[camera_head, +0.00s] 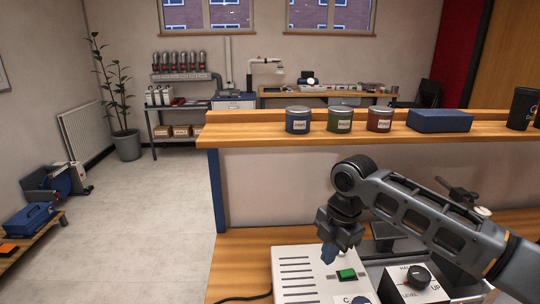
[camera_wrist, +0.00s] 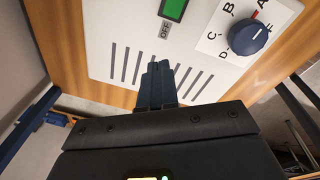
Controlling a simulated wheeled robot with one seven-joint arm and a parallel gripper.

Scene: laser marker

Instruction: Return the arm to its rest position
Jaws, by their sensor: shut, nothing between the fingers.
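My arm (camera_head: 427,208) reaches in from the right in the head view, with its wrist bent down over a white control box (camera_head: 292,262). My gripper (camera_head: 329,254) points down above the box's slotted top, left of a green switch (camera_head: 346,274). In the wrist view my gripper (camera_wrist: 161,66) is shut and empty, with its fingers together over the vent slots. The green switch (camera_wrist: 173,9), marked OFF below, and a blue knob (camera_wrist: 246,37) ringed with letters show beyond the fingers. Whether the fingertips touch the box cannot be told.
A raised wooden shelf (camera_head: 260,133) behind the arm holds three labelled tins (camera_head: 339,120) and a blue block (camera_head: 439,121). A panel with a black LEVEL knob (camera_head: 417,277) stands right of the box, under my arm. Open floor (camera_head: 150,220) lies to the left.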

